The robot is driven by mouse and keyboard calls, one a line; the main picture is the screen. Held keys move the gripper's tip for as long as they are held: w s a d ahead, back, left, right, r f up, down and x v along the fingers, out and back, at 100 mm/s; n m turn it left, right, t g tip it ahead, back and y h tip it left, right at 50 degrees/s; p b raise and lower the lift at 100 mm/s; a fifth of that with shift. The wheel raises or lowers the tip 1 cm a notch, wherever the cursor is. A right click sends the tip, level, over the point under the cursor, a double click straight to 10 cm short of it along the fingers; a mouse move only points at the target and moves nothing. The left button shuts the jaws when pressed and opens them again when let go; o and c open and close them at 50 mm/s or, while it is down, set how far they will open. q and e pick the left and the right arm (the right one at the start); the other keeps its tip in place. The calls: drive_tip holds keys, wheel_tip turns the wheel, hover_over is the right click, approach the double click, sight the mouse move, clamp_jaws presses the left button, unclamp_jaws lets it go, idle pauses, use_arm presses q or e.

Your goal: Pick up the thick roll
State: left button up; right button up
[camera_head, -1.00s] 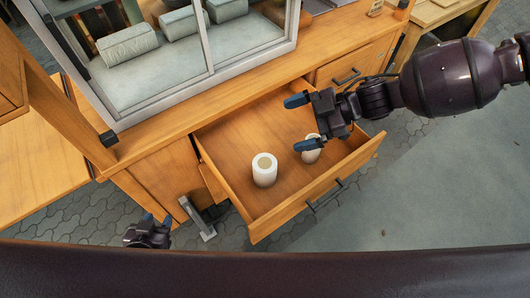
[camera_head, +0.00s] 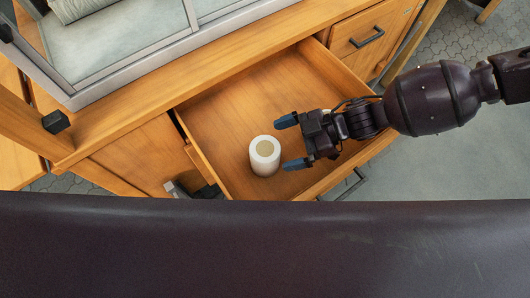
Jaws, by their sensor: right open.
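My right gripper (camera_head: 291,143) is open and empty, just right of the roll. Its two blue fingertips point left toward the roll, one toward the back and one toward the front, and the roll does not look to be between them. A second, thinner roll is almost wholly hidden behind the right gripper. My left gripper is not in view.
The drawer's side walls and front panel (camera_head: 335,176) surround the rolls. A glass-fronted case (camera_head: 140,62) with a grey frame stands on the cabinet top behind. A shut drawer with a dark handle (camera_head: 367,37) is at the upper right. The drawer's back left floor is clear.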

sight(275, 147)
drive_tip(key=b+x, duration=0.1)
drive_tip(key=x, duration=0.4)
drive_tip(key=shift+w, duration=0.1)
drive_tip(key=c, duration=1)
